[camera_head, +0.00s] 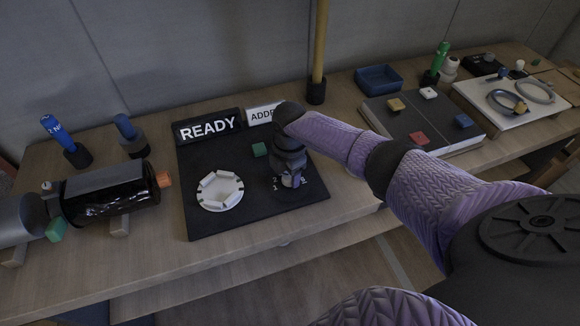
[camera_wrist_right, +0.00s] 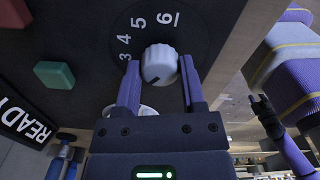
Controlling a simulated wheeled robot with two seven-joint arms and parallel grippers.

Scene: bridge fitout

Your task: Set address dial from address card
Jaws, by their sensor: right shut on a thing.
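My right gripper (camera_head: 290,181) reaches down over the right side of a black panel (camera_head: 235,218). In the right wrist view its two fingers (camera_wrist_right: 160,85) are closed around a light grey dial knob (camera_wrist_right: 160,64). The dial face shows the digits 3, 4, 5 and an underlined 6; the rest is hidden. A dark line shows on the knob, but I cannot tell surely which digit it marks. The white address card (camera_head: 262,114) stands behind the panel; my right arm hides the part after "ADD".
A READY sign (camera_head: 208,125) stands beside the card. The panel also bears a green block (camera_head: 260,149) and a white segmented ring (camera_head: 220,190). A black cylinder (camera_head: 112,196) lies left. A grey board with colored blocks (camera_head: 419,138) and blue tray (camera_head: 379,78) are right.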

